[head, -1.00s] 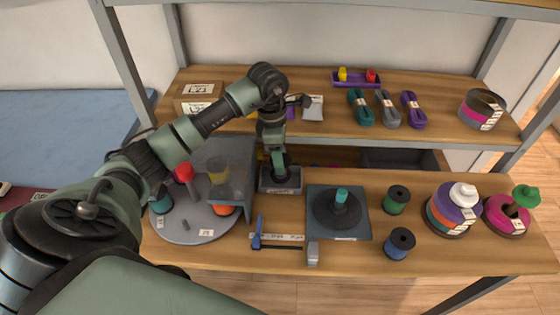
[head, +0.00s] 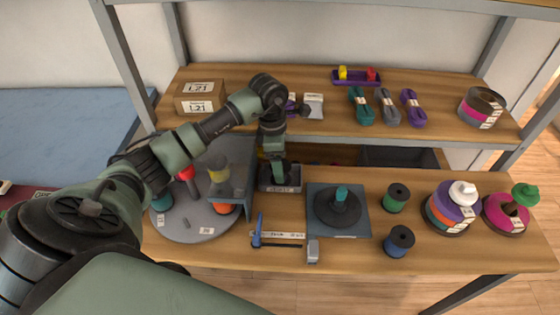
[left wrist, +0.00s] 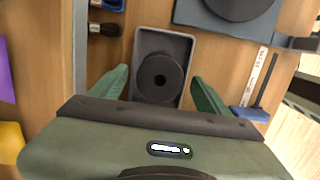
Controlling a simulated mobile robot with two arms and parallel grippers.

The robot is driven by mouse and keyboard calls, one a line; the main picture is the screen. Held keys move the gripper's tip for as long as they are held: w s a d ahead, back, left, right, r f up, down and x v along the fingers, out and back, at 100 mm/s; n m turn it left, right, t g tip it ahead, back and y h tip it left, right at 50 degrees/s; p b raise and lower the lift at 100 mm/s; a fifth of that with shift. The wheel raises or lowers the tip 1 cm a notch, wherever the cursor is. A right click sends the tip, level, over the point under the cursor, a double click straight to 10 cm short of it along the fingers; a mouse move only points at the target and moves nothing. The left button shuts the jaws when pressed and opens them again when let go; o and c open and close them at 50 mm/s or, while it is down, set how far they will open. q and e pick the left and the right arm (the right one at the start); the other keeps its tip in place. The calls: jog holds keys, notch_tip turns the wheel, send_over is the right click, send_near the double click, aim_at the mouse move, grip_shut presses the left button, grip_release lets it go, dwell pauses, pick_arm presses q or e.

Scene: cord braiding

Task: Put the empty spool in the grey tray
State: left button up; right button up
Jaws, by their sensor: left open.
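The grey tray (head: 297,178) stands on the table left of the dark square plate in the head view. In the left wrist view the tray (left wrist: 160,40) holds the empty spool (left wrist: 160,78), a black reel with a centre hole. The spool lies flat inside the tray's walls, toward its near end. My left gripper (head: 277,176) is over the tray in the head view and largely hides the spool there. In the left wrist view its fingers (left wrist: 160,76) are spread on either side of the tray, clear of the spool. My right gripper is not in view.
A dark plate (head: 361,224) with a black cone stands right of the tray. A round grey turntable (head: 177,228) with coloured spools is at the left. Green (head: 396,197) and blue (head: 400,241) spools stand at the right. A shelf overhangs the back.

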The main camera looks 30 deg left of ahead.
pick_arm(q)
jog(key=shift+r, duration=0.4)
notch_tip(320, 180, up, 11)
jog(key=a+b, duration=0.1)
jog(key=b, duration=0.1)
jog(key=shift+s+r+b, duration=0.2)
jog(key=shift+s+b, duration=0.1)
jog(key=shift+s, duration=0.05)
jog(key=shift+a, duration=0.1)
